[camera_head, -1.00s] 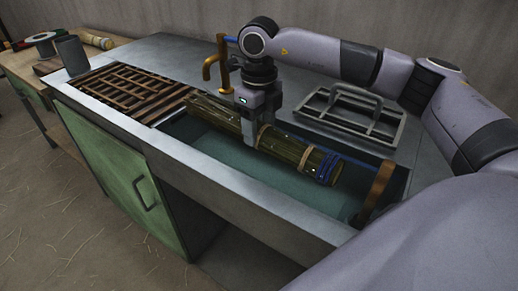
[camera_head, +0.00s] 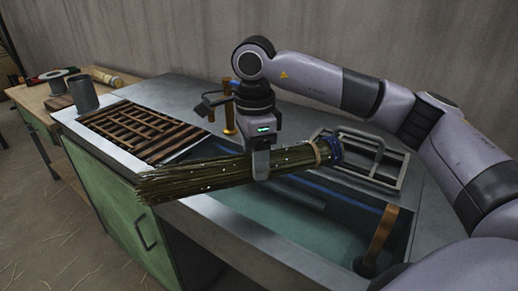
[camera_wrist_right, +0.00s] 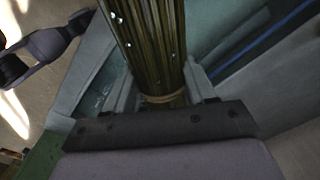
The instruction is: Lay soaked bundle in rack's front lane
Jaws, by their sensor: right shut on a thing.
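The soaked bundle (camera_head: 205,177) is a long sheaf of dark green-brown stalks with droplets on it. Its loose, splayed end points left past the counter's front edge, and its tied end with a tan and a blue band points right. My right gripper (camera_head: 261,165) is shut around its middle, holding it above the basin. In the right wrist view the bundle (camera_wrist_right: 155,45) runs up from between the fingers. The grey metal rack (camera_head: 398,172) stands on the counter behind the basin; the bundle's banded end overlaps its left side in the picture. My left gripper is not in the head view.
The water basin (camera_head: 270,215) lies below, with a tan strap-like piece (camera_head: 380,238) at its right end. A brass tap (camera_head: 229,118) stands behind. A wooden slatted grid (camera_head: 135,130) and a grey cup (camera_head: 83,94) are to the left.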

